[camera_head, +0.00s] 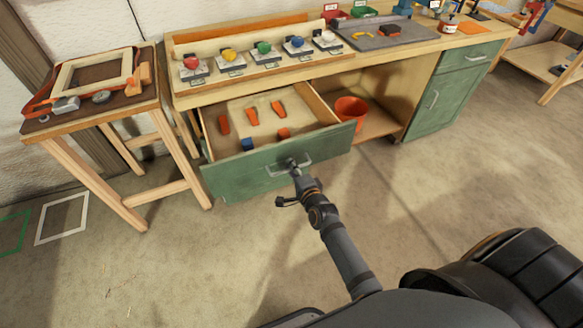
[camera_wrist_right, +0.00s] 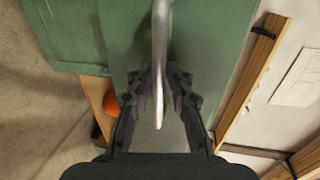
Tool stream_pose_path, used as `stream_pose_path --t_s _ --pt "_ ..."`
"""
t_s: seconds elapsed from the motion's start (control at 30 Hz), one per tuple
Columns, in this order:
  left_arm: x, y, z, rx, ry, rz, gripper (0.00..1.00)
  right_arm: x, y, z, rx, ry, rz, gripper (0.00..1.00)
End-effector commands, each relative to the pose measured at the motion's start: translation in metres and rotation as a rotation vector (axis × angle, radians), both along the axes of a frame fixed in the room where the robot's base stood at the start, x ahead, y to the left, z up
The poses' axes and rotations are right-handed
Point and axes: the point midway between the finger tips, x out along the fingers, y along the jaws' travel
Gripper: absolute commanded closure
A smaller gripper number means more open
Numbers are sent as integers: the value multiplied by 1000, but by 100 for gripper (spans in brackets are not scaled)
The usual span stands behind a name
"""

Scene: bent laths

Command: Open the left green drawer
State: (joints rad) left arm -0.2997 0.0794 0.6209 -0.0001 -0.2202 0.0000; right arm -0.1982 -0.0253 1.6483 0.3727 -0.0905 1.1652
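The left green drawer (camera_head: 240,174) is pulled well out of the workbench, its inside showing in the head view. Its metal handle (camera_head: 275,173) is on the green front. My right gripper (camera_head: 294,166) is at the right part of this handle. In the right wrist view the handle (camera_wrist_right: 160,30) runs between the two fingers of my right gripper (camera_wrist_right: 161,75), which close in on it from both sides; the exact contact is hard to see. My left gripper is not in view.
Orange pieces (camera_head: 252,116) and a blue piece (camera_head: 247,144) lie in the drawer. A red bucket (camera_head: 350,112) stands in the open bay beside it. A wooden side table (camera_head: 100,105) stands to the left. The floor in front is clear.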

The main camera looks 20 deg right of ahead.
Motion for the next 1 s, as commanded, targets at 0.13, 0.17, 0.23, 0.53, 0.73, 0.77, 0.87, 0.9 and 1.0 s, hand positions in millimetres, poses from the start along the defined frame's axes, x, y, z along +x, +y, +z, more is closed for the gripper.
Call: stream_pose_path --t_s 0.13,0.17,0.23,0.53,0.73,0.77,0.87,0.9,1.0 --pt "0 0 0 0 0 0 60 0 0 0 0 1 0 68" --pt "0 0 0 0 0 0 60 0 0 0 0 1 0 68" --pt "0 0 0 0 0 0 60 0 0 0 0 1 0 68" --pt "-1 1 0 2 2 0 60 -29 -1 4 0 4 0 68" --pt "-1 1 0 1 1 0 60 -79 -3 14 1 5 0 68" --pt "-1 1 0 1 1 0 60 -85 -3 16 1 4 0 68" --pt "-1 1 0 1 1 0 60 -102 -3 20 2 3 1 68" --pt "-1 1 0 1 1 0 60 -107 -4 21 2 3 1 68" --pt "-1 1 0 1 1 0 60 -115 -4 23 1 2 0 68"
